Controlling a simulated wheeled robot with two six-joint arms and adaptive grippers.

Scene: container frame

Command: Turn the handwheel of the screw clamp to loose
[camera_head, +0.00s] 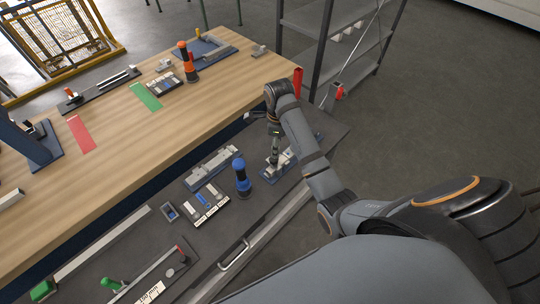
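My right arm reaches in from the lower right, and its gripper (275,150) points down over a small metal fixture on a blue base (268,177). The gripper's fingers are small and partly merge with the fixture, so I cannot tell whether they are open, shut or touching it. This fixture may be the screw clamp; its handwheel is not clearly visible. My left gripper is not in view.
A blue-knobbed upright device (242,180) stands just left of the fixture, beside a small tray of parts (205,205). A wooden bench (120,130) lies behind, with an orange-and-black device (187,65). Shelving (325,45) stands at the back right.

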